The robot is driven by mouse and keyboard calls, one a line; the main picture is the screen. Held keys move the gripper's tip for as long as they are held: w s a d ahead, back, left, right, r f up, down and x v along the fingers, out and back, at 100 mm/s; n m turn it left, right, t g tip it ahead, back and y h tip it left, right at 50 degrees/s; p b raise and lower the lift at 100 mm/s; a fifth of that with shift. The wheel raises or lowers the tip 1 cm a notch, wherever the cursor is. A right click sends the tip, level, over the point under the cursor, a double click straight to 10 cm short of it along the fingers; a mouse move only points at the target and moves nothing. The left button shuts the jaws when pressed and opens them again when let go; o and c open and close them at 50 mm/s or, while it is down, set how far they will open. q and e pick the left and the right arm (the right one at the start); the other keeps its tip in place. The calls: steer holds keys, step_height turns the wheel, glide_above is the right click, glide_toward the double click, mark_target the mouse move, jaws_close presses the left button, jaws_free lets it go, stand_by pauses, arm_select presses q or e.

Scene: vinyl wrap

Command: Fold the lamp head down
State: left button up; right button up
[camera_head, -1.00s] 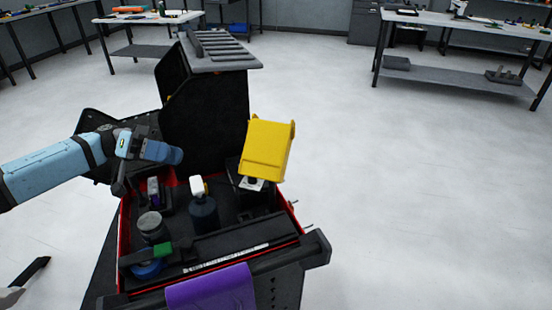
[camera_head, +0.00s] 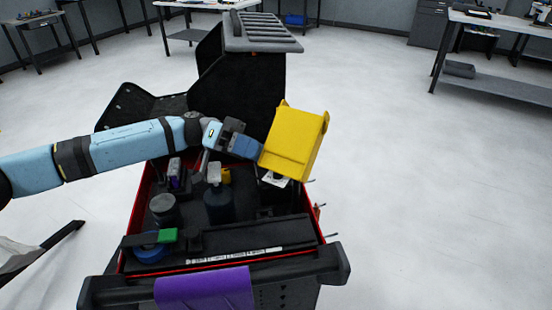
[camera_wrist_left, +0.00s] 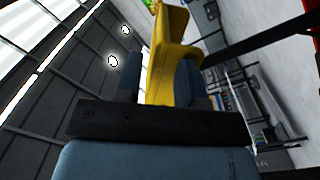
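The yellow lamp head (camera_head: 296,140) stands raised and tilted on a small white-and-black mount (camera_head: 274,180) at the right side of the open tool case. My left gripper (camera_head: 250,147) reaches in from the left and is at the lamp head's left edge. In the left wrist view, the yellow lamp head (camera_wrist_left: 165,60) lies between my two blue fingers. The fingers are apart, with a small gap showing beside the left finger; firm contact cannot be made out. My right gripper is not in view.
The red-rimmed black case (camera_head: 225,262) holds a grey-lidded jar (camera_head: 164,209), a white-capped bottle (camera_head: 218,203) and a blue roll (camera_head: 150,253). Its black lid (camera_head: 240,95) stands open behind. A purple cloth (camera_head: 205,288) hangs at the front. Floor to the right is clear.

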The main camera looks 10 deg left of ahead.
mark_target(276, 156)
arm_select(q)
steer(key=x, duration=0.5)
jaws_close()
